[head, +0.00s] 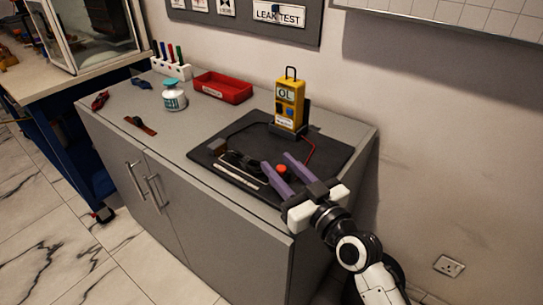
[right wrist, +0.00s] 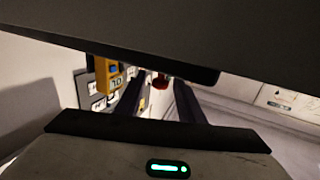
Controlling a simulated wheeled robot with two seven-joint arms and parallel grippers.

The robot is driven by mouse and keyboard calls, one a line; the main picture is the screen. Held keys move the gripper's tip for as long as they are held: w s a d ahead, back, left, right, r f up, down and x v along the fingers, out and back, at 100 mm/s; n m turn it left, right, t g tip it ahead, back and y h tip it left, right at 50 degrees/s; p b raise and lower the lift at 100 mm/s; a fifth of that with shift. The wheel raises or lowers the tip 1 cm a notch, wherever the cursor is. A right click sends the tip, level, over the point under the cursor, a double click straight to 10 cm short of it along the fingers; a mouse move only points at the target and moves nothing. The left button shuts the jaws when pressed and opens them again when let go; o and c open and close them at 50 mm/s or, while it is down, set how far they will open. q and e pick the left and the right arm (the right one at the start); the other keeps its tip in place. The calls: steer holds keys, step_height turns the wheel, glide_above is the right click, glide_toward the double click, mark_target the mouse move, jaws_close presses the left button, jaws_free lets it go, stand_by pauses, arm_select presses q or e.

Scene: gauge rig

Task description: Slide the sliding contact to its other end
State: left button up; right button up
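A red knob (head: 281,169), which looks like the top of the sliding contact, stands at the right end of a dark rig with a pale rail (head: 236,177) on a black mat (head: 335,156). My right gripper (head: 277,160) is open, its two purple fingers on either side of the knob; I cannot tell if they touch it. The fingers hide part of the rig. My left gripper is not in view.
A yellow meter (head: 289,105) stands behind the rig, with a red lead (head: 310,152) running down from it. A red tray (head: 223,88), a white jar with a teal lid (head: 174,96) and a pen holder (head: 172,69) stand further left on the grey cabinet (head: 215,122).

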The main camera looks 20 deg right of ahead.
mark_target(272, 158)
steer(key=shift+x, duration=2.05)
steer(key=shift+s, duration=0.1)
jaws_close()
